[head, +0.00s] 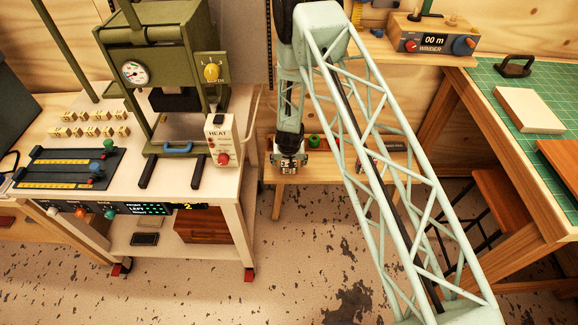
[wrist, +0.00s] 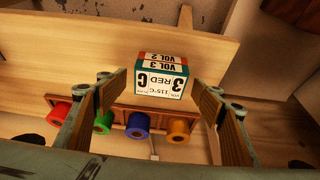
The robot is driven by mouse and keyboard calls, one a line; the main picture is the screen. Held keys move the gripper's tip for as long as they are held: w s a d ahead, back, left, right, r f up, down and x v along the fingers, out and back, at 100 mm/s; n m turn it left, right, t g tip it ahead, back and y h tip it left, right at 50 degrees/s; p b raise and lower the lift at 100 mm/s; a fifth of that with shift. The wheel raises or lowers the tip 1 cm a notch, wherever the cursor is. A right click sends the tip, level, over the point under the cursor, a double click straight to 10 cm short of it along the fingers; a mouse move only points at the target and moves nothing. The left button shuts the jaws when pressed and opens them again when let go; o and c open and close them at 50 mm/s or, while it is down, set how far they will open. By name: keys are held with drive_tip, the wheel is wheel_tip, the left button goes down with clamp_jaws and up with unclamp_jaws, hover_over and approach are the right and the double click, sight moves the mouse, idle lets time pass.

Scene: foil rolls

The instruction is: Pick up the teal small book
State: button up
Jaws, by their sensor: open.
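In the wrist view a small stack of books lies on the wooden bench. My gripper (wrist: 159,90) is open, with one finger left and one right of the book in the picture, and nothing is held. In the head view my gripper (head: 289,166) hangs at the low bench's left end; the book cannot be made out there.
Red (wrist: 58,113), green (wrist: 102,124), blue (wrist: 138,125) and orange (wrist: 179,130) foil rolls sit in a row on a brown rack near the book. A heat press (head: 165,70) on a white table stands left of my gripper. A green-mat table (head: 535,150) is at right.

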idle(0.4)
drive_tip(key=c, duration=0.9)
drive_tip(key=shift+r, duration=0.2)
drive_tip(key=shift+c, duration=0.2)
drive_tip(key=shift+r+p, duration=0.65)
drive_tip(key=shift+r, duration=1.15)
drive_tip(key=shift+s+d+f, duration=0.15)
drive_tip(key=shift+s+d, duration=0.2)
drive_tip(key=shift+s, duration=0.35)
drive_tip(key=s+d, duration=0.2)
drive_tip(key=s, duration=0.4)
drive_tip(key=s+d+r+p, duration=0.1)
drive_tip(key=s+d, duration=0.2)
drive_tip(key=s, duration=0.4)
drive_tip(key=shift+s+d+r, duration=0.15)
drive_tip(key=shift+d+r, duration=0.05)
drive_tip(key=shift+d, duration=0.1)
